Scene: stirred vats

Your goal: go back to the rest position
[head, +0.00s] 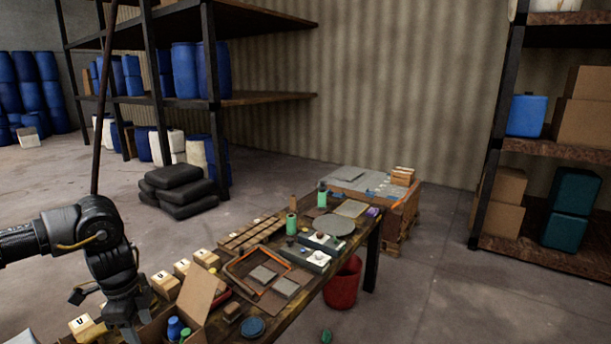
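My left arm comes in from the left edge, and its black gripper (112,312) points down over the near left end of the long wooden workbench (340,262). It is beside an open cardboard box (199,298) and a cream block marked "U" (86,327). The fingers are dark and partly hidden, so I cannot tell whether they are apart or hold anything. A long thin brown pole (104,90) rises tilted behind the wrist; its lower end is hidden, and I cannot tell what supports it. My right gripper is not in view.
Trays, small bottles and a round grey disc (334,224) crowd the bench. A red bucket (343,284) stands beside it, and a loaded pallet (374,190) behind it. Shelves (262,98) with blue drums stand behind left, more shelves at right. Floor at right front is mostly clear.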

